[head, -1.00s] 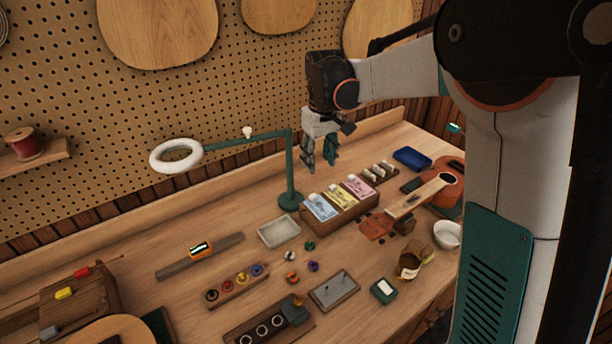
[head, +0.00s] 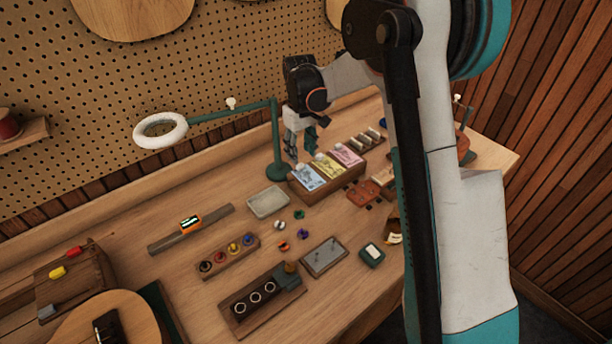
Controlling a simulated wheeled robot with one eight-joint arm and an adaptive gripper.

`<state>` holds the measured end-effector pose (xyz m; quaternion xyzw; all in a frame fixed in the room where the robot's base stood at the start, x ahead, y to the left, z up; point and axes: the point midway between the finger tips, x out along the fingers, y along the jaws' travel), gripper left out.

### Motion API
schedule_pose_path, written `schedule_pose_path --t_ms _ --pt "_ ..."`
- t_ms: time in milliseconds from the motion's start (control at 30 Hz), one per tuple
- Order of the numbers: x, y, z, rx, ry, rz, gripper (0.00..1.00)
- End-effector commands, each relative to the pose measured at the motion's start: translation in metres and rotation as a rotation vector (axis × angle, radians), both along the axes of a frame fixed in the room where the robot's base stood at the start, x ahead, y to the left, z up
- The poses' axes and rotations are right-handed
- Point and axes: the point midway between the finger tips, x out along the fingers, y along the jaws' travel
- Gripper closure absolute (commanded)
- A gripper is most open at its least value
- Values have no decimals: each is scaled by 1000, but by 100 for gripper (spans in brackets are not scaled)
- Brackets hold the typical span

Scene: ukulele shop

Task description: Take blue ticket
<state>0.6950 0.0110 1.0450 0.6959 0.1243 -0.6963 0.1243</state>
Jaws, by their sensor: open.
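The blue ticket (head: 308,178) stands in the left slot of a wooden holder (head: 326,192) on the workbench. A yellow ticket (head: 328,166) and a pink ticket (head: 346,155) stand beside it to the right. My gripper (head: 302,158) points down just above and behind the holder, near the blue and yellow tickets. It is open, with nothing seen between the fingers. I cannot tell whether a fingertip touches a ticket.
A green lamp post (head: 277,145) with a white ring head (head: 160,131) stands close left of my gripper. A pale tray (head: 268,202) lies left of the holder. Small coloured knobs (head: 282,246) and a metal plate (head: 325,257) lie in front.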

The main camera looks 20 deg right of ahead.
Motion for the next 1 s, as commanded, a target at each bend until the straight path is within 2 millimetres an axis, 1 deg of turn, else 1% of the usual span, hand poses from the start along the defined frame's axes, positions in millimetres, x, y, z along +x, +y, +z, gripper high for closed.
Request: schedule_pose_path --t_ms 167,400,500,667,867,900,1000 --pt "-2 0 -14 0 0 0 57" --pt "-5 0 -47 0 0 0 57" --pt "-5 0 -52 0 0 0 57" --pt "-5 0 -52 0 0 0 57" --pt "-5 0 -51 0 0 0 89" --pt "-5 0 -51 0 0 0 91" --pt "-5 0 -51 0 0 0 91"
